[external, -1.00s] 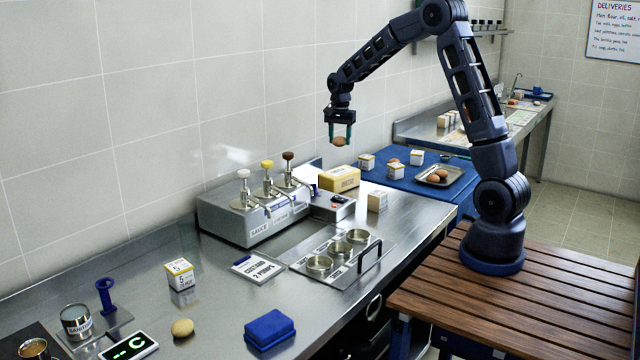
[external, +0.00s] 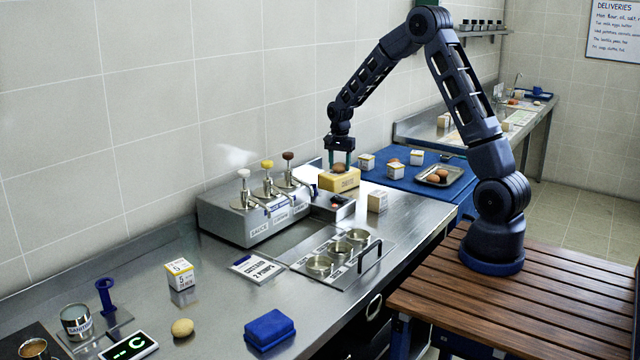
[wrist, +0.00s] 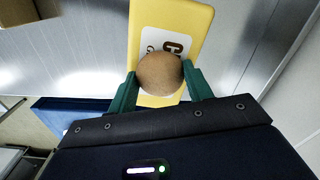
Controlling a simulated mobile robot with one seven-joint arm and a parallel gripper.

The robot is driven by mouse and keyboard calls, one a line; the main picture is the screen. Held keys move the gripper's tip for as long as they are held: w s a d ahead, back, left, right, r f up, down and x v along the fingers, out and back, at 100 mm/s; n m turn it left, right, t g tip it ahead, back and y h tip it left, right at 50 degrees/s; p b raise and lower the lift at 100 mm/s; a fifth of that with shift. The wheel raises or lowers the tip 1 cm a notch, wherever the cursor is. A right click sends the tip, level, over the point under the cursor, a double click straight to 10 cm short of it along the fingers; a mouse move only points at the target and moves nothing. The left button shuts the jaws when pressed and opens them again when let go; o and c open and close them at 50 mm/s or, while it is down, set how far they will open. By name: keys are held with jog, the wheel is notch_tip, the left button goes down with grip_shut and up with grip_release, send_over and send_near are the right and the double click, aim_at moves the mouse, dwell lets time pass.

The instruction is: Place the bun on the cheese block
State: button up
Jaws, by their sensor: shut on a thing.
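A brown bun (external: 339,168) is between the fingers of my gripper (external: 340,163), over the top of the yellow cheese block (external: 333,182). In the wrist view the green fingers of my gripper (wrist: 160,88) are shut on the bun (wrist: 160,72) from both sides. The cheese block (wrist: 200,28) lies directly behind the bun there, with part of its white label showing. The bun is at or just above the block's top; I cannot tell whether they touch.
A sauce dispenser (external: 240,218) with several pumps stands left of the block. A blue mat (external: 400,185) behind holds small boxes, buns and a tray (external: 446,183). The front counter has clear room.

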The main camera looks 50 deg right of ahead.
aim_at(340, 163)
jog(key=o, duration=1)
jog(key=shift+f, duration=0.1)
jog(key=shift+c, duration=0.2)
notch_tip(340, 163, up, 12)
jog(key=s+a+r+n+t, duration=0.1)
jog(key=s+a+r+n, duration=0.25)
jog(key=s+r, duration=0.45)
jog(key=s+a+r+n+t, duration=0.1)
jog(key=s+a+r+n, duration=0.15)
jog(key=s, duration=0.55)
jog(key=s+a+r+n+t, duration=0.1)
jog(key=s+a+r+n, duration=0.15)
jog(key=s, duration=0.45)
jog(key=s+a+r+n, duration=0.2)
jog(key=s+a+r, duration=0.2)
jog(key=s, duration=0.4)
jog(key=s+a+f+n+t, duration=0.1)
jog(key=s+a+f+n, duration=0.1)
jog(key=s, duration=0.9)
jog(key=shift+f+n+t, duration=0.3)
jog(key=shift+f+n, duration=0.15)
jog(key=shift+n, duration=0.8)
